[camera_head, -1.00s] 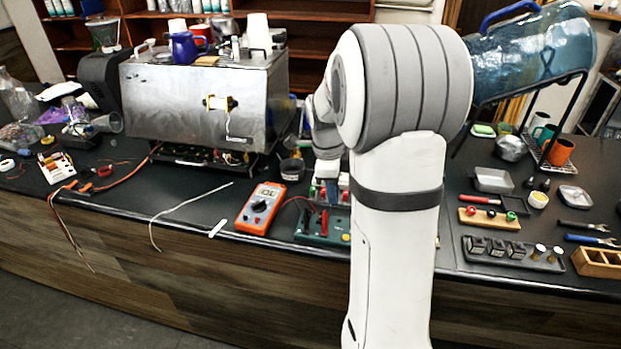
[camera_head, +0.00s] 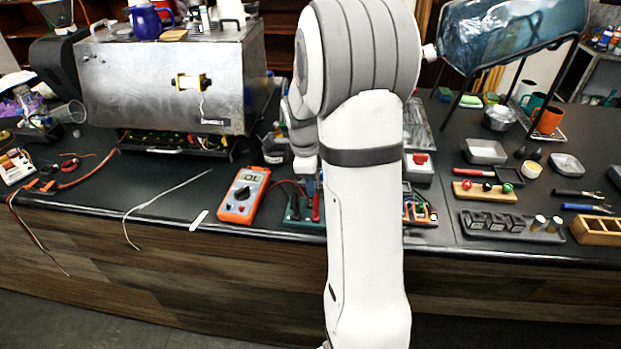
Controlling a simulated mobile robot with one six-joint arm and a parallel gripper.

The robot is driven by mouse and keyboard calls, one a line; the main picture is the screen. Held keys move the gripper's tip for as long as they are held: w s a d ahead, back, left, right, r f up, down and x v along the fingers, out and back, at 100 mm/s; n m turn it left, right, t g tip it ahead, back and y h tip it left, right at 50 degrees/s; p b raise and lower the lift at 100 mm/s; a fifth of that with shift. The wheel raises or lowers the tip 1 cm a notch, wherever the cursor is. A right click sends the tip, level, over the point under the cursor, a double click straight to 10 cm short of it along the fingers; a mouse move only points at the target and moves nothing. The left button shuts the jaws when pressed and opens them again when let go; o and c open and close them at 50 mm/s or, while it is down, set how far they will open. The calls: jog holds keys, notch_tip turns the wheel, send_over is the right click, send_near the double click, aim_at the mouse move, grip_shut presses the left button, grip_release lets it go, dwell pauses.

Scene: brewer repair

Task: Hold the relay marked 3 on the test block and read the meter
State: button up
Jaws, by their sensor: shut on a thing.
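The orange multimeter (camera_head: 243,196) lies on the counter, and its display appears to read OL. The green test block (camera_head: 297,213) lies to its right, with a red probe on it; my arm hides its right part. The white end of my gripper (camera_head: 306,168) is just above and behind the block. My arm covers the fingertips and what they are shut on, so I cannot see a relay or its mark there. Three black cubes, possibly relays, sit in a dark tray (camera_head: 548,237) at the right; I cannot read their marks.
A steel brewer (camera_head: 160,90) stands at the back left, with its lower boards exposed. Loose wires lie along the front left edge. A red-button box (camera_head: 419,168), a wooden ball holder (camera_head: 485,197) and a wooden box (camera_head: 598,231) are right of my arm.

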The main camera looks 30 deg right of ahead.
notch_tip(320, 180, down, 2)
jog(key=shift+f+b, duration=0.1)
jog(key=shift+b, duration=0.3)
jog(key=shift+r, duration=0.3)
jog(key=shift+f+b, duration=0.8)
jog(key=shift+b, duration=0.45)
dwell(1.8)
jog(key=shift+r, duration=0.1)
dwell(2.2)
jog(key=shift+r+p, duration=1.45)
jog(key=shift+r, duration=1)
